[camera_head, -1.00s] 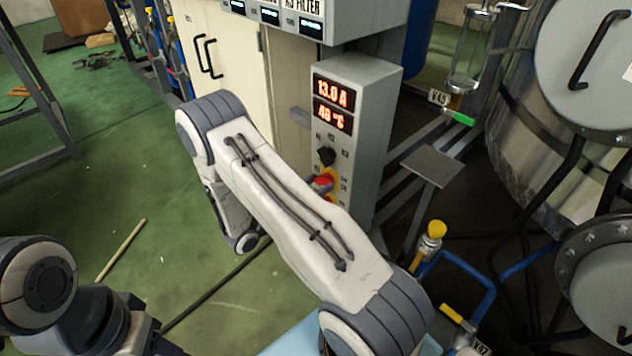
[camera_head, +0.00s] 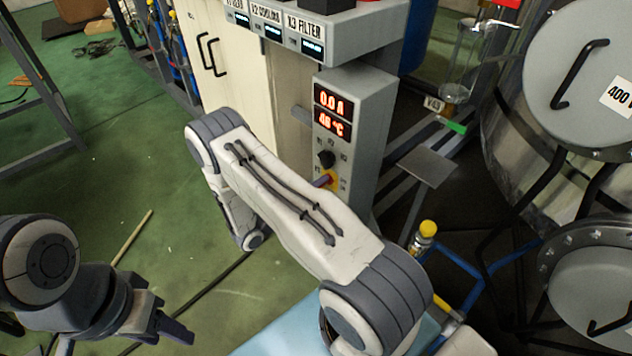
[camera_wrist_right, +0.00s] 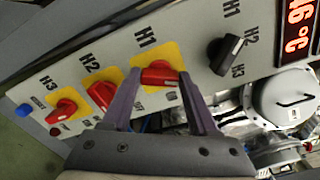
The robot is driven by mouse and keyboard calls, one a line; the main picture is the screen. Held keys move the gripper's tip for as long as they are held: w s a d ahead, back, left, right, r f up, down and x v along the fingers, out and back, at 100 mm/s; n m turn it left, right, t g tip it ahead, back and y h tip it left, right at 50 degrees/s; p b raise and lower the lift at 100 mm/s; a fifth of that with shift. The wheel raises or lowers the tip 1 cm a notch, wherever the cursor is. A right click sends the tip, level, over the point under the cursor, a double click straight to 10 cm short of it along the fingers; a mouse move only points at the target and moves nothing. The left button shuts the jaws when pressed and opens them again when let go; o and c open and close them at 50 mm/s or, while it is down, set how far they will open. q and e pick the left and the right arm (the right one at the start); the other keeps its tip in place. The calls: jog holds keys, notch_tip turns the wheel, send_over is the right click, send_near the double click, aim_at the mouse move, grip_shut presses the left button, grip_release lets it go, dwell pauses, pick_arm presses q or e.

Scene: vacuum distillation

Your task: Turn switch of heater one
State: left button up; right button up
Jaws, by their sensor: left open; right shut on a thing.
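The heater control box (camera_head: 371,110) is a grey upright panel; its display (camera_head: 333,109) reads 0.0 A above a temperature near 46 °C. In the right wrist view, the red knob on a yellow plate under the label H1 (camera_wrist_right: 158,76) sits between the two purple fingers of my right gripper (camera_wrist_right: 161,90), which is shut on it. Red knobs labelled H2 (camera_wrist_right: 101,95) and H3 (camera_wrist_right: 64,112) are beside it. In the head view my right forearm hides most of the lower panel. My left gripper (camera_head: 176,328) is open and empty at lower left, away from the panel.
A black selector knob (camera_wrist_right: 226,54) is near the right finger, and it also shows in the head view (camera_head: 326,158). A beige cabinet (camera_head: 232,70) stands left of the box. Blue pipework (camera_head: 470,265) and a steel vessel (camera_head: 520,150) crowd the right. Green floor at left is largely free.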

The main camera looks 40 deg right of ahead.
jog(key=n+p, duration=0.1)
jog(key=n, duration=0.4)
jog(key=shift+f, duration=0.15)
jog(key=shift+n, duration=0.4)
jog(key=o, duration=1.4)
jog(key=a, duration=1)
jog(key=shift+s+a, duration=0.25)
jog(key=shift+s, duration=0.15)
